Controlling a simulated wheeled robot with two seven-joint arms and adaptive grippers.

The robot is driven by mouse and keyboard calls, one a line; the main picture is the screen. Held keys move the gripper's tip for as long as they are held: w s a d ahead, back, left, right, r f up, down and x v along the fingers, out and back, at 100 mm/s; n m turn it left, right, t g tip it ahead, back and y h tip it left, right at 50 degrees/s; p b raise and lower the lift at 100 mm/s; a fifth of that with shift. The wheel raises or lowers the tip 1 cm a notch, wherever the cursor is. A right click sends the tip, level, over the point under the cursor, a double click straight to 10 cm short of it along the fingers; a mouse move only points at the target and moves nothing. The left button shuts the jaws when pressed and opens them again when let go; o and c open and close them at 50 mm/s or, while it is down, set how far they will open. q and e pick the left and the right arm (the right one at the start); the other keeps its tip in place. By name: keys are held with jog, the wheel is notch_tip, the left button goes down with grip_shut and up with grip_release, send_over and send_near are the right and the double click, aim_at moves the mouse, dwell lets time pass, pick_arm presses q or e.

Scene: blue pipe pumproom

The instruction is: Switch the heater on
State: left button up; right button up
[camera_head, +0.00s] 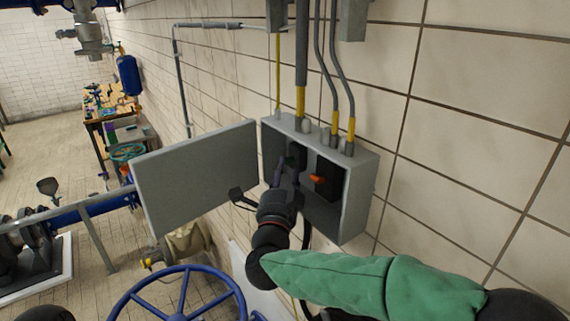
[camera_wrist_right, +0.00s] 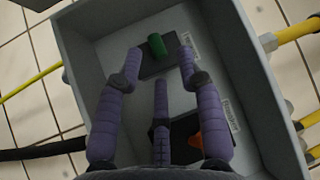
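A grey wall box (camera_head: 359,195) stands open, with its door (camera_head: 190,178) swung out to the left. Inside, a dark switch block carries an orange switch (camera_head: 317,179). In the right wrist view the box (camera_wrist_right: 247,65) holds a green switch (camera_wrist_right: 156,44) on one dark block and an orange switch (camera_wrist_right: 196,142) on another. My right gripper (camera_head: 284,178) reaches into the box. In the wrist view its purple fingers (camera_wrist_right: 160,62) are spread, with two tips on either side of the green switch; contact cannot be told. The green switch is hidden in the head view.
Conduits with yellow ends (camera_head: 300,100) enter the box top. A blue handwheel (camera_head: 180,298) stands below left, with a blue pipe (camera_head: 95,204) beyond. The box walls surround my right fingers closely. A cluttered workbench (camera_head: 105,112) is far left.

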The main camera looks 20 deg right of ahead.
aim_at(290, 151)
jog(key=shift+x, duration=0.75)
jog(key=shift+w+d, duration=0.15)
jog(key=shift+w, duration=0.15)
jog(key=shift+s, duration=0.1)
grip_shut()
jog(key=shift+r, duration=0.1)
jog(key=shift+r+m+g, duration=0.45)
jog(key=shift+m+g, duration=0.35)
jog(key=shift+m, duration=0.1)
jog(key=shift+r+m+g+y+p, duration=0.3)
jog(key=shift+r+m+g+p, duration=0.1)
jog(key=shift+m+g+p, duration=0.4)
